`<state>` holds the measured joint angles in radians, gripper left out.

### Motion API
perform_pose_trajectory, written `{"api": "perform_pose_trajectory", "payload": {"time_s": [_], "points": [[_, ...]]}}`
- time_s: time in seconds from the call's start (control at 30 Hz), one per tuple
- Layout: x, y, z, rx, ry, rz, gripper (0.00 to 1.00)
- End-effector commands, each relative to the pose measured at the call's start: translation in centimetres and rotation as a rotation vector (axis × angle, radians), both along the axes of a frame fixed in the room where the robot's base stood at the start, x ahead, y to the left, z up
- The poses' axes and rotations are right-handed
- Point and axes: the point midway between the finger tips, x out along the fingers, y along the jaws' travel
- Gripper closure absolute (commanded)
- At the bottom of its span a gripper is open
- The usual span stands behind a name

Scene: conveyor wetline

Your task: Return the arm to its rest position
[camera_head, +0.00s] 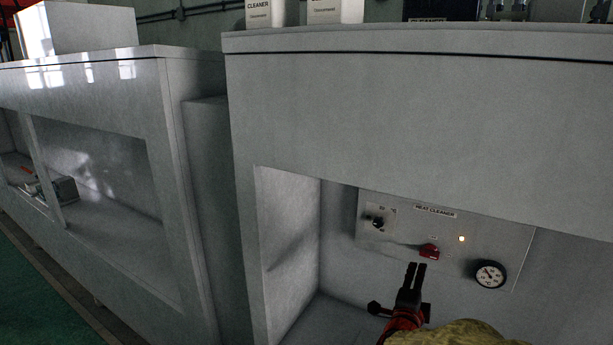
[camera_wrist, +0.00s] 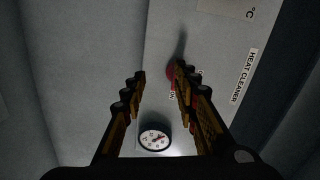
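My gripper (camera_head: 416,266) is inside the open bay of the grey cabinet, its fingertips just below the red switch (camera_head: 429,251) on the HEAT CLEANER panel (camera_head: 454,228). In the wrist view the two fingers (camera_wrist: 160,73) stand apart with nothing between them, so it is open and empty. The red switch (camera_wrist: 171,76) shows there beside the right fingertip; I cannot tell whether they touch.
The panel also carries a black knob (camera_head: 378,222), a lit lamp (camera_head: 461,238) and a round gauge (camera_head: 490,274). The bay's left wall (camera_head: 287,245) and the cabinet's upper front (camera_head: 420,120) enclose the arm's space. Cleaner containers (camera_head: 335,10) stand on top.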

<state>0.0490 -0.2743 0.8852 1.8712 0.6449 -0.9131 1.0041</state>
Motion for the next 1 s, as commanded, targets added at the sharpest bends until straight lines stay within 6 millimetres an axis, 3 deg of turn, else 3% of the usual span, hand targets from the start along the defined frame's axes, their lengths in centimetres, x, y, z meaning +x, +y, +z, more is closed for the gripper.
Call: {"api": "perform_pose_trajectory", "payload": {"time_s": [0.1, 0.2, 0.3, 0.4, 0.57, 0.7, 0.9, 1.0], "points": [[-0.2, 2.8, -5.3, -0.049, 0.237, 0.131, 0.70], [-1.5, 6.0, -8.8, -0.109, 0.445, 0.288, 0.70], [-3.8, 9.2, -10.2, -0.183, 0.620, 0.459, 0.70], [-7.1, 12.1, -10.4, -0.268, 0.775, 0.638, 0.70], [-14.0, 15.5, -8.5, -0.429, 0.982, 0.921, 0.70], [-21.4, 16.9, -5.2, -0.586, 1.131, 1.143, 0.70], [-31.1, 16.4, 0.7, -0.787, 1.275, 1.333, 0.70], [-34.2, 15.8, 4.0, -0.861, 1.287, 1.333, 0.70]]}}
